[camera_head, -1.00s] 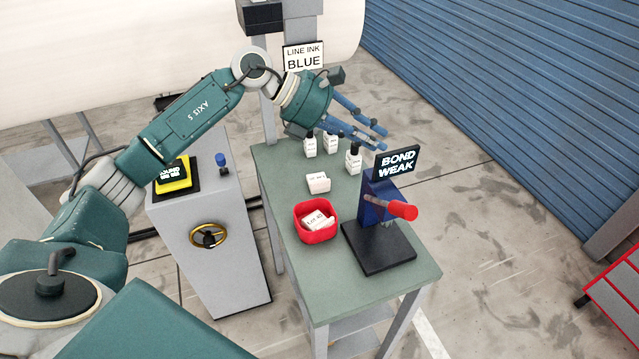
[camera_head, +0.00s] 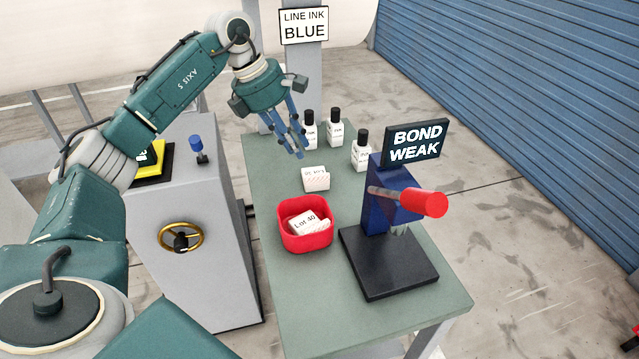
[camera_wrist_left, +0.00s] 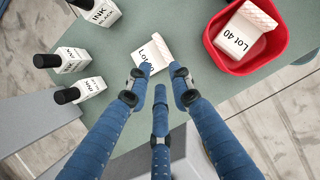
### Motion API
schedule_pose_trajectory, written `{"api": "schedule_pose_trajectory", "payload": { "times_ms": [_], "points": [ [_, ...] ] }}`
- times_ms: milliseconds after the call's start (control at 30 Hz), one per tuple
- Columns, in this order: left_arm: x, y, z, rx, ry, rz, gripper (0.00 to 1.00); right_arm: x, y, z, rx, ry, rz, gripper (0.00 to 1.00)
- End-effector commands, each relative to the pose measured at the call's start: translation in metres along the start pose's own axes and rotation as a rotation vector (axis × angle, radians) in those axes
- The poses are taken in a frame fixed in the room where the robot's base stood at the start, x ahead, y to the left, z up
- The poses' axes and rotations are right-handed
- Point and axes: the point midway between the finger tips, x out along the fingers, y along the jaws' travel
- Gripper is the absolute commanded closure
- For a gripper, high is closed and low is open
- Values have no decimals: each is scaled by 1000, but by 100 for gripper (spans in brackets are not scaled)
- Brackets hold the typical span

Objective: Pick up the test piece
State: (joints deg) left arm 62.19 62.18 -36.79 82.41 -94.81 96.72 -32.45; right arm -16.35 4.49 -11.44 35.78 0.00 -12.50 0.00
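A small white labelled block (camera_head: 316,179) stands alone on the green table in the head view; in the left wrist view this block (camera_wrist_left: 154,52) shows part of a "Lo…" label, partly covered by a finger. Another white piece marked "Lot 40" (camera_head: 306,222) lies in the red tray (camera_head: 304,240); it also shows in the left wrist view (camera_wrist_left: 243,36). I cannot tell which is the test piece. My left gripper (camera_head: 300,153) points down just behind the lone block, its blue fingers (camera_wrist_left: 161,88) apart and empty. My right gripper is not in view.
Several ink bottles (camera_head: 335,130) stand behind the block. A press-like device (camera_head: 385,210) with a red handle and a "BOND WEAK" sign (camera_head: 415,143) stands right of the tray. A grey cabinet (camera_head: 190,230) with a yellow handwheel is at left. The table's front is clear.

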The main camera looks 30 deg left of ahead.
Motion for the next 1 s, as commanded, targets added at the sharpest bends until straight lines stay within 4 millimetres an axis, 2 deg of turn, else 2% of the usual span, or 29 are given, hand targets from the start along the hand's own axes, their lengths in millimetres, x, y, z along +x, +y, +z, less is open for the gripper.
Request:
{"api": "schedule_pose_trajectory", "payload": {
  "times_ms": [200,300,467,700,1000],
  "points": [
    [33,-2,1,1,2,-5,79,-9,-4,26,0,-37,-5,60],
    [41,-1,2,1,0,-2,79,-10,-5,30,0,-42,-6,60],
    [54,-2,5,1,0,-5,79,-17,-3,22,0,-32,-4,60],
    [89,-3,9,0,1,-4,79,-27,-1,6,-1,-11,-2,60],
    [95,-3,8,0,-1,-1,79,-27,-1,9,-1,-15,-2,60]
  ]
}}
